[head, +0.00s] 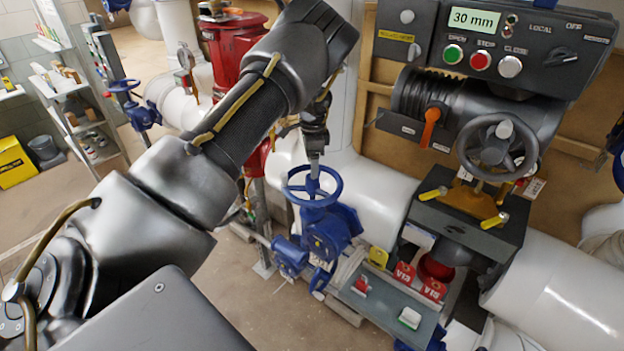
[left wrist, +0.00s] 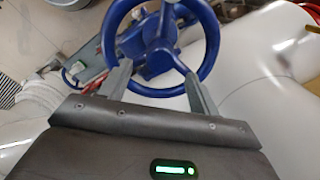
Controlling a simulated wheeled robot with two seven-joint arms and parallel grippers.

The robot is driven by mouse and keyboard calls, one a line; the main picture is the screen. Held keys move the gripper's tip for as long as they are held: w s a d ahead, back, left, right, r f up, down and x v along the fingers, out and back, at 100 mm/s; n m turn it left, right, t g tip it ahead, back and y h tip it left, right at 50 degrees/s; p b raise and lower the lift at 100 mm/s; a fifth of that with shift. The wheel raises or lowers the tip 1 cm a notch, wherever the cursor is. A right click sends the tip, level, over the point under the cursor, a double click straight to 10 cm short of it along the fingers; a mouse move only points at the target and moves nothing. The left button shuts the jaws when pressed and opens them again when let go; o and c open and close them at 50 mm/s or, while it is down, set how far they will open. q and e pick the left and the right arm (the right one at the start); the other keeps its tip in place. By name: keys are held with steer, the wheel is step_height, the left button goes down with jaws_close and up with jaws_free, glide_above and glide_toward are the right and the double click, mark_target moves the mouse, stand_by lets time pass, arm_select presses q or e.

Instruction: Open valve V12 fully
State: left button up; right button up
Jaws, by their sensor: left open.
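A blue valve with a round blue handwheel (head: 314,186) stands on the white pipe in the middle of the head view. The same handwheel (left wrist: 150,92) fills the top of the left wrist view. My left gripper (head: 315,160) is just above this wheel, pointing down. In the left wrist view its two fingers (left wrist: 156,78) are apart, with the near rim and hub of the wheel between them. Whether they touch it I cannot tell. Red tags (head: 404,273) hang near a panel, but I cannot read a V12 label surely. My right gripper is not in view.
A small panel (head: 375,300) lies close by. Another blue handwheel (head: 123,86) is at the left.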

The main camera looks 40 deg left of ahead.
arm_select(q)
steer(key=shift+f+m, duration=0.1)
steer(key=shift+m, duration=0.6)
steer(key=m, duration=0.3)
